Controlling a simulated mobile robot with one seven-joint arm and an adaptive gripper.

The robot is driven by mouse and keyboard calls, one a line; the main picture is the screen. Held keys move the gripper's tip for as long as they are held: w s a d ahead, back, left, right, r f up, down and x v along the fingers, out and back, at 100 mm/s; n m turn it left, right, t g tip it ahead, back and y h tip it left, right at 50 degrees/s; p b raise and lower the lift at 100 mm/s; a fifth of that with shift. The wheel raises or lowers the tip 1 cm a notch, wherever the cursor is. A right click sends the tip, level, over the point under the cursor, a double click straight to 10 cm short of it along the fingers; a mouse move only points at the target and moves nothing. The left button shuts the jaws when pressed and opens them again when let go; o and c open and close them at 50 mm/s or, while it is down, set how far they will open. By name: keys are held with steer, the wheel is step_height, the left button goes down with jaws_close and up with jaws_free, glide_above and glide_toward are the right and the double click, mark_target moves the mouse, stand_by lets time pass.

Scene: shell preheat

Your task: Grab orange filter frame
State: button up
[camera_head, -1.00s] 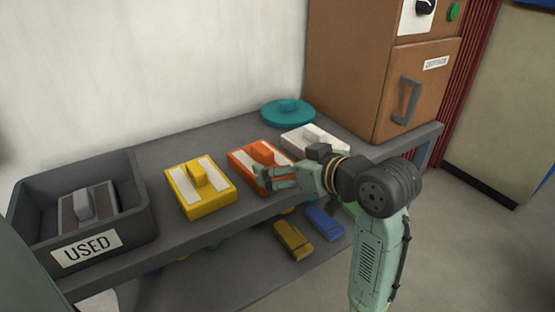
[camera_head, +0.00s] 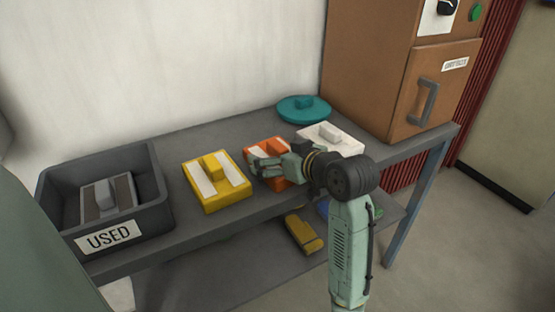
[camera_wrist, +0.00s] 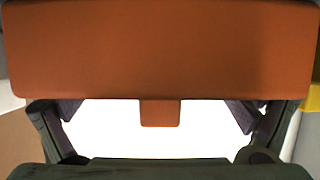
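The orange filter frame (camera_head: 258,148) sits on the grey table, between the yellow and white frames. It has white strips on top and a raised handle. My gripper (camera_head: 266,167) is at its front right and partly covers it in the head view. In the wrist view the frame's orange side (camera_wrist: 160,50) fills the top, with its handle (camera_wrist: 160,112) standing out below. My gripper (camera_wrist: 158,122) is open there, its fingers wide apart on either side of the handle. No finger visibly touches the handle.
A yellow frame (camera_head: 236,189) lies close left and a white frame (camera_head: 350,146) close right. A grey bin (camera_head: 160,218) labelled USED stands at left with a grey frame (camera_head: 110,199) inside. A teal round lid (camera_head: 290,107) lies behind. A brown cabinet (camera_head: 365,75) stands at back right.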

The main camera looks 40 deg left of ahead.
steer(key=c, duration=1.1)
steer(key=shift+r, duration=0.15)
steer(key=shift+c, duration=0.2)
